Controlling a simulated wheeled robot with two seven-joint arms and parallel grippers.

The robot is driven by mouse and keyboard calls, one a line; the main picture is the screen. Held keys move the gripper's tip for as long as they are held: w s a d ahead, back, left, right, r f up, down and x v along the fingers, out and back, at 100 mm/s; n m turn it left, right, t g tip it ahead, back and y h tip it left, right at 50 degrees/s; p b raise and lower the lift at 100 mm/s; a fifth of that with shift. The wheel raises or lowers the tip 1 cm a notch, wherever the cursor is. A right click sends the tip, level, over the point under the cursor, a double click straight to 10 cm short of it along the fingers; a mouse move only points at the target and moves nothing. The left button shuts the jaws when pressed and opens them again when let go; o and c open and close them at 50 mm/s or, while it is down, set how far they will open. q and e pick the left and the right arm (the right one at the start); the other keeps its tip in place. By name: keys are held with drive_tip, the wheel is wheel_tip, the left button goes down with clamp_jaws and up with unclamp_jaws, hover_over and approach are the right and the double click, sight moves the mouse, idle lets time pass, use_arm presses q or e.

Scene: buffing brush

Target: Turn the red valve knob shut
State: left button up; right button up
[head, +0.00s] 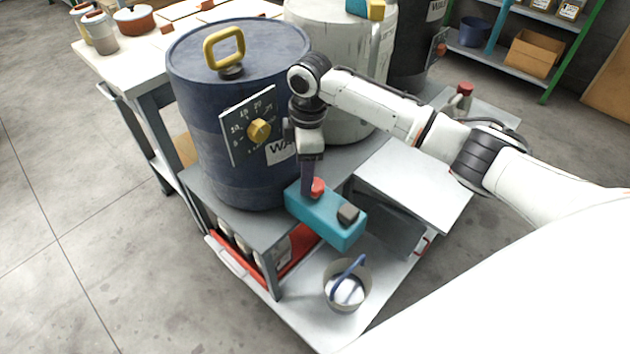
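A small red knob (317,187) sits on top of a teal box (322,214), toward its left end. A dark block sits on the box's other end. My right arm comes in from the right, and its gripper (309,182) points down at the red knob. A dark finger is right beside the knob and partly hides it. I cannot tell whether the fingers are shut on the knob or stand open around it. My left gripper is not in view.
A blue drum (215,120) with a yellow handle and a yellow dial knob (258,130) stands close left of the gripper. A white drum (300,25) is behind. A bucket (347,290) with a blue-handled tool stands on the lower shelf. Floor is clear at left.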

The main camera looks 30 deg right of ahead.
sight(315, 184)
drive_tip(key=d+r, duration=0.3)
drive_tip(key=r, duration=0.1)
drive_tip(key=shift+g+h, duration=0.3)
drive_tip(key=f, duration=0.3)
drive_tip(key=f+b, duration=0.1)
drive_tip(key=f, duration=0.2)
drive_tip(key=f+b, duration=0.1)
drive_tip(key=f, duration=0.3)
drive_tip(key=shift+w+d, duration=0.1)
drive_tip(key=shift+w, duration=0.3)
